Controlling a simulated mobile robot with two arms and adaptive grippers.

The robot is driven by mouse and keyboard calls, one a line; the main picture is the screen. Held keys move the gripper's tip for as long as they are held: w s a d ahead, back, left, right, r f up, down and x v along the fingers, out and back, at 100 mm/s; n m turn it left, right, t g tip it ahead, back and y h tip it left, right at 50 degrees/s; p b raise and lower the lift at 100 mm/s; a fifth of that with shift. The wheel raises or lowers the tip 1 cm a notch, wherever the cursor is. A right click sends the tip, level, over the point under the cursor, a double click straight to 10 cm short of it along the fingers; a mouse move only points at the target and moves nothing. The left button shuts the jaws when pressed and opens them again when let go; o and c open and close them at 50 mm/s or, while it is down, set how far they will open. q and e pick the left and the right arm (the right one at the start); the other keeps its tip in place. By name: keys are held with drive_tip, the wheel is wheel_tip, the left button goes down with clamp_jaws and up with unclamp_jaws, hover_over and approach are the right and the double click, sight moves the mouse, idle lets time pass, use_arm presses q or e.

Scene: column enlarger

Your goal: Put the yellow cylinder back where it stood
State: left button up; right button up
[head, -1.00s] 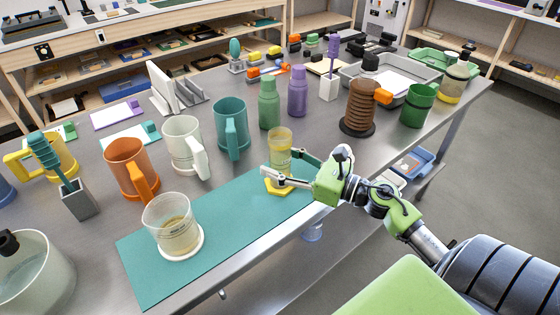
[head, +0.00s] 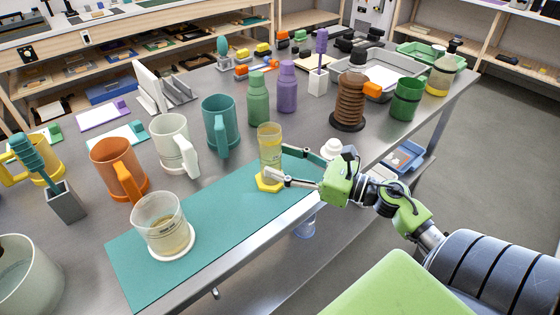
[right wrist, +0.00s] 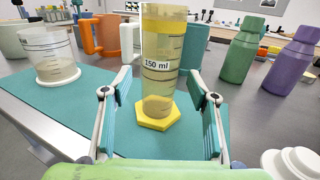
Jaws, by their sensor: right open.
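The yellow cylinder (head: 270,146) is a clear measuring cylinder with yellowish liquid and a yellow hexagonal base. It stands upright on the teal mat (head: 215,218), near the mat's far right end. In the right wrist view the cylinder (right wrist: 160,80) stands ahead of the palm, between the fingertips or just past them, with a gap at each side. My right gripper (head: 275,161) is open, reaching in from the right at a low height. It also shows in the right wrist view (right wrist: 160,76), holding nothing. My left gripper is not in view.
A beaker (head: 162,222) on a white disc stands on the mat's near left part. Orange (head: 118,168), white (head: 173,145) and teal (head: 220,122) mugs and a green bottle (head: 258,100) stand behind. A white knobbed piece (head: 333,148) sits close behind my right gripper.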

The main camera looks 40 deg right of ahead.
drive_tip(key=shift+b+v, duration=0.55)
drive_tip(key=shift+v, duration=1.55)
drive_tip(key=shift+s+d, duration=0.1)
drive_tip(key=shift+s, duration=0.1)
drive_tip(key=v, duration=1.1)
drive_tip(key=shift+s, duration=0.3)
drive_tip(key=shift+d, duration=0.15)
